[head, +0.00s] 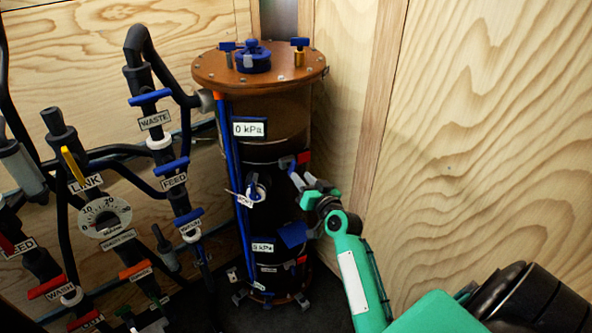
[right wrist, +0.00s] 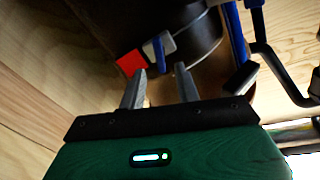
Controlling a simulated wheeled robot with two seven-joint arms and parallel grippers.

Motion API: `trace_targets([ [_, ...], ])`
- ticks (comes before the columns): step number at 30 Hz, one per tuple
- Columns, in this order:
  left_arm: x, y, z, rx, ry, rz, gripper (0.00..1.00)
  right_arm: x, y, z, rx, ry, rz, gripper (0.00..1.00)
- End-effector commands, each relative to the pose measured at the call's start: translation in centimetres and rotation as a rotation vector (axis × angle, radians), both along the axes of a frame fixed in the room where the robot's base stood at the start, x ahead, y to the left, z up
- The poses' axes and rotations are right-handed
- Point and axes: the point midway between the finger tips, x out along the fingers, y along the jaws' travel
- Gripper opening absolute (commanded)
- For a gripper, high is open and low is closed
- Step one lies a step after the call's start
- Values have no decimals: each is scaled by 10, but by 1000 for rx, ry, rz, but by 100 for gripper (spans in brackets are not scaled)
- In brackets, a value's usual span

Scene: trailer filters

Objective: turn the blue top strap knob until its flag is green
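The black filter column (head: 265,215) stands in the corner under a brown round lid (head: 260,68). The top strap knob (head: 287,161) is small and blue, on the column's right side, with a red flag (head: 304,158) beside it. In the right wrist view the knob (right wrist: 169,42) shows a grey part, and its flag (right wrist: 130,64) is red. My right gripper (head: 304,181) is just below and in front of the knob. Its fingers (right wrist: 160,82) are apart with nothing held between them; the knob lies beyond the tips. My left gripper is not in view.
A lower red flag (head: 302,260) sits near the column's base, and a blue plate (head: 292,234) is just below my right gripper. Black pipes with blue-handled valves (head: 172,166) crowd the left. The plywood wall (head: 490,130) bounds the right.

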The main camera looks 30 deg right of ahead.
Motion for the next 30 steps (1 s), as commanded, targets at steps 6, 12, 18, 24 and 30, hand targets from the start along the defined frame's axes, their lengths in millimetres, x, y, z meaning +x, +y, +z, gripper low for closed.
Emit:
trace_targets([
  [6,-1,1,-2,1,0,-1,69,32,-3,0,1,0,0,33],
  [12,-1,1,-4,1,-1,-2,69,47,-5,0,1,-1,0,33],
  [18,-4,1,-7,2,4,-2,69,49,-5,0,0,0,0,33],
  [24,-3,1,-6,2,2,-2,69,49,-5,0,-1,0,0,19],
  [30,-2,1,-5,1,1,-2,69,49,-5,0,-1,0,-1,0],
])
